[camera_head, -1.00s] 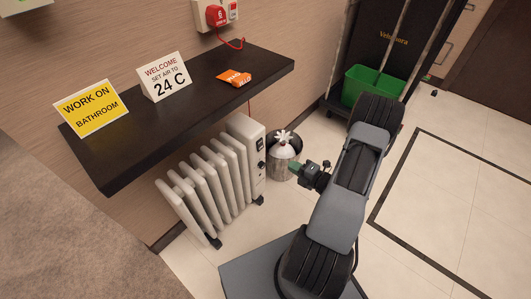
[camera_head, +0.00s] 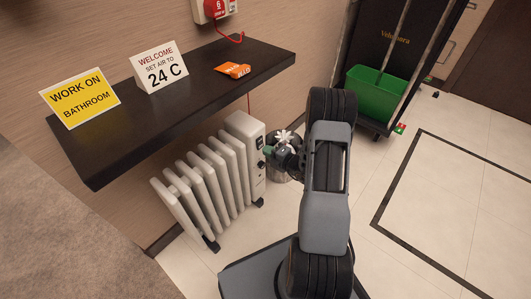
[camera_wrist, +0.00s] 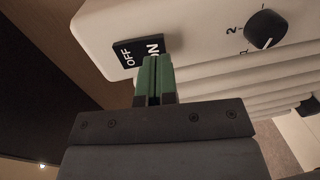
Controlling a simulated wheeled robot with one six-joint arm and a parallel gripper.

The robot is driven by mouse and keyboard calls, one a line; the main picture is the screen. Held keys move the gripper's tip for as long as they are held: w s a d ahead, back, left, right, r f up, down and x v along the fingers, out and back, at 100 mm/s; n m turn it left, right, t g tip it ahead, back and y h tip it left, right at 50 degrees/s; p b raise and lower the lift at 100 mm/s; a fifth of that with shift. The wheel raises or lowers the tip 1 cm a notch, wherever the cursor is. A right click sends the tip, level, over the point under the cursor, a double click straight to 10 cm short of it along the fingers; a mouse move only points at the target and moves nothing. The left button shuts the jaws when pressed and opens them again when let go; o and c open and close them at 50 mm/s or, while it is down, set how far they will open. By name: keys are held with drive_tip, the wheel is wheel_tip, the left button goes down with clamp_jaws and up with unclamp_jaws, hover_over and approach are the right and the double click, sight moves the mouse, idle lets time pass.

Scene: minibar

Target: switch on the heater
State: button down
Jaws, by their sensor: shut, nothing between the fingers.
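The white oil-filled heater (camera_head: 210,178) stands on the floor under the dark shelf. Its control panel on the right end faces my arm. In the wrist view the heater (camera_wrist: 200,25) shows a black rocker switch (camera_wrist: 128,54) marked OFF and ON, and a round black dial (camera_wrist: 265,29) with numbers. My gripper (camera_wrist: 153,62) has green fingertips pressed together, empty, at the ON end of the switch, partly covering its letters. Whether they touch it I cannot tell. In the head view my gripper (camera_head: 268,150) is close to the panel's upper part.
The dark shelf (camera_head: 150,125) overhangs the heater, bearing two signs and an orange packet (camera_head: 233,70). A metal bin (camera_head: 280,170) stands just behind my gripper. A green bucket (camera_head: 374,95) is at the back right. The tiled floor at right is clear.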

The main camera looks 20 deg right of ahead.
drive_tip(key=shift+w+a+f, duration=0.1)
drive_tip(key=shift+w+a, duration=0.15)
drive_tip(key=shift+w, duration=0.35)
drive_tip(key=shift+w+a, duration=0.1)
drive_tip(key=s+d+f+p, duration=0.1)
drive_tip(key=s+d, duration=0.1)
drive_tip(key=s, duration=0.4)
drive_tip(key=s+d+p, duration=0.2)
drive_tip(key=s+d, duration=0.1)
drive_tip(key=s, duration=0.3)
drive_tip(key=shift+s+d+f, duration=0.3)
drive_tip(key=shift+d+f, duration=0.05)
drive_tip(key=shift+f, duration=0.05)
